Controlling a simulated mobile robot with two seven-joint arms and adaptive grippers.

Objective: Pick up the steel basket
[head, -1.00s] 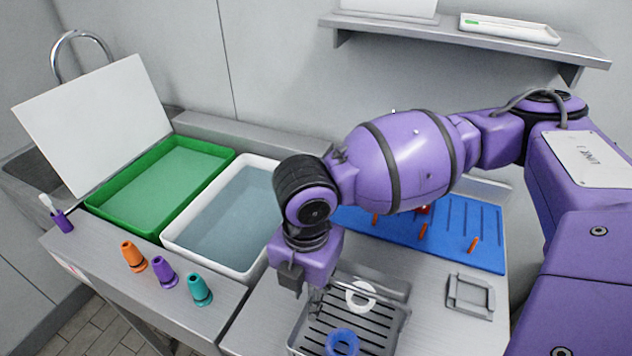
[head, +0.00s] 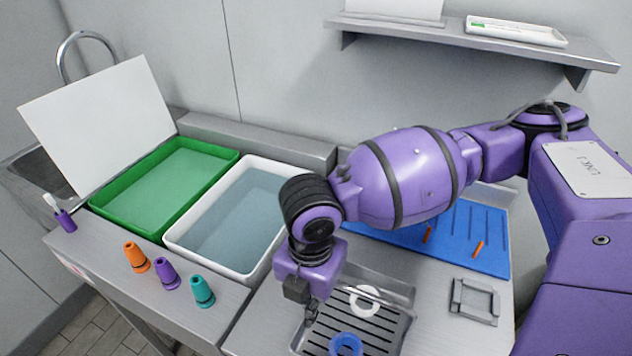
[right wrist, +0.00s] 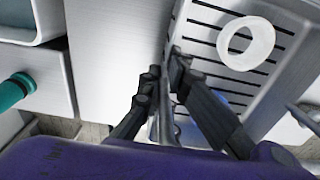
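The steel basket (head: 398,334) is a slotted metal tray at the lower middle of the head view. A white ring (head: 365,300) and a blue ring (head: 345,345) lie in it. My right gripper (head: 310,318) points down at its left side. In the right wrist view the two fingers (right wrist: 166,75) stand close together, one on each side of the left wall of the basket (right wrist: 217,18). I cannot tell whether both fingers press on the wall. My left gripper is not in view.
A white tub of water (head: 172,241) and a green tray (head: 100,206) stand left. Orange, purple and teal cones (head: 203,291) stand along the front edge. A small metal frame (head: 475,301) lies right of the basket, and a blue mat (head: 490,215) behind.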

